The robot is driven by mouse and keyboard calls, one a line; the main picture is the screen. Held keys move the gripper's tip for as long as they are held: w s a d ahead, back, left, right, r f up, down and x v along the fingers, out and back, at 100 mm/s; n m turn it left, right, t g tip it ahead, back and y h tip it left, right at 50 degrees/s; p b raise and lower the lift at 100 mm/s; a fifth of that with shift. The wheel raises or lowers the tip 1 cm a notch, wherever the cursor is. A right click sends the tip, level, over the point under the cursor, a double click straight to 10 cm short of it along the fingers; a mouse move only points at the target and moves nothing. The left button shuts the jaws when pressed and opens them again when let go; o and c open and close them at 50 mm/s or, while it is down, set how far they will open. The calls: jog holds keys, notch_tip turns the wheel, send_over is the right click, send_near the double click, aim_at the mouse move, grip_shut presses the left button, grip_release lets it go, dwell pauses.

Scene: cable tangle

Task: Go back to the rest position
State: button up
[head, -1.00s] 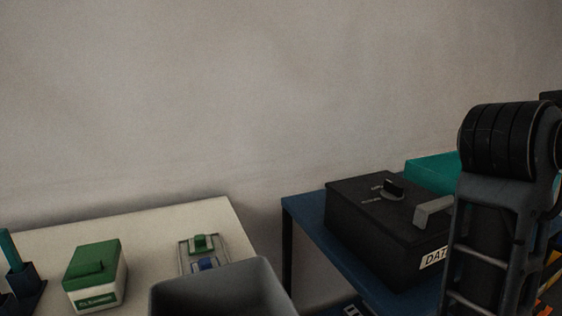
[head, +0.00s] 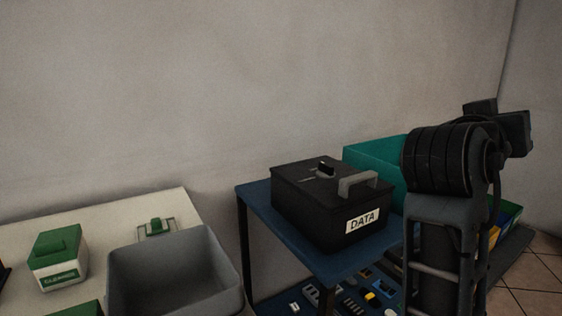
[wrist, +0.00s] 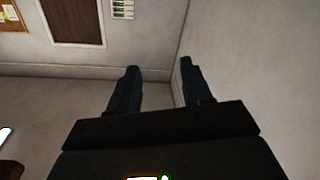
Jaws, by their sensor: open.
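My gripper (wrist: 158,75) shows in the wrist view with its two dark fingers apart and nothing between them. In the head view my arm stands folded at the right, in front of the blue table and a teal box; I cannot make out the fingers there.
A black box labelled DATA (head: 330,205) sits on a blue table (head: 258,205), beside a teal box (head: 372,165). Tiled floor (head: 535,275) shows at the far right.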

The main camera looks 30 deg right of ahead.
jog(key=w+a+f+n+t+y, duration=0.2)
jog(key=a+f+n+t+y, duration=0.2)
jog(key=a+f+n+t, duration=0.45)
jog(key=w+a+f+n+t+y, duration=0.3)
jog(key=a+f+n+t+y, duration=0.15)
jog(key=f, duration=0.75)
jog(key=s+a+f+n+y, duration=0.3)
jog(key=s+a+f+y, duration=0.15)
jog(key=a+f, duration=0.25)
jog(key=s+a+f+m+y, duration=0.1)
jog(key=s+a+f+y, duration=0.3)
jog(key=s, duration=0.7)
jog(key=s+a+r+m+y, duration=0.1)
jog(key=s+a+m, duration=0.1)
jog(key=s+a, duration=0.6)
notch_tip(320, 180, up, 13)
jog(key=s+d+p, duration=0.2)
jog(key=p, duration=1.1)
jog(key=shift+d+p, duration=0.25)
jog(key=shift+p, duration=0.05)
jog(key=shift+o, duration=0.4)
jog(key=shift+s, duration=0.1)
